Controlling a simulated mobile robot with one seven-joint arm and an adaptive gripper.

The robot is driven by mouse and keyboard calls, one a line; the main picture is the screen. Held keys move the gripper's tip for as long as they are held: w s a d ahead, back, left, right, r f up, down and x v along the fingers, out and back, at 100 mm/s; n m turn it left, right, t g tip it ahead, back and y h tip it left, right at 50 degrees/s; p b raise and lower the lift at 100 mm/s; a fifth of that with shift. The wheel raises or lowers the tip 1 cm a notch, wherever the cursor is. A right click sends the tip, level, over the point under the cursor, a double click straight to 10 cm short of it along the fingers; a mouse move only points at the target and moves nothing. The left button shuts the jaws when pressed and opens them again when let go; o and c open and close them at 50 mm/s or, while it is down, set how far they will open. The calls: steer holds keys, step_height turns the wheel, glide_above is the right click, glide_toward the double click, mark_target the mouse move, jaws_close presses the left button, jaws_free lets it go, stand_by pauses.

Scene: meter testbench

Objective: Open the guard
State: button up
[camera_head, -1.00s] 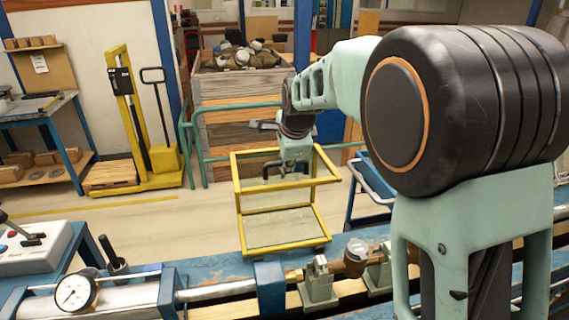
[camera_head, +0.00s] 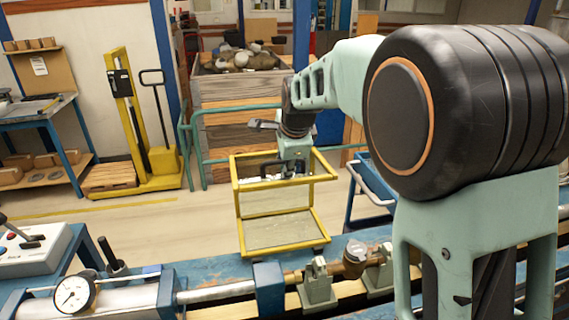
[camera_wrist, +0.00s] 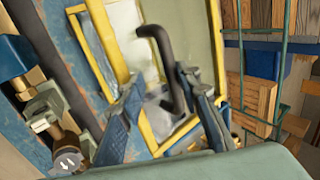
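The guard is a yellow frame with clear panels (camera_head: 280,231), standing at the far edge of the blue bench. It also shows in the wrist view (camera_wrist: 99,40). Its black bent handle (camera_wrist: 168,58) runs down the middle of the wrist view. My gripper (camera_wrist: 165,95) is open, with one blue finger on each side of the picture. The handle's lower end appears between the fingers, nearer the right one; I cannot tell whether they touch. In the head view my gripper (camera_head: 288,176) is at the upper part of the guard, and its fingertips are hard to make out.
A dial gauge (camera_head: 74,294) and a metal pipe (camera_head: 215,293) lie along the bench. A brass meter (camera_head: 354,258) sits right of the guard's base. Green railings (camera_head: 199,135) and a wooden crate (camera_head: 240,90) stand behind. A blue cart (camera_head: 372,190) is to the right.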

steer(key=v, duration=1.2)
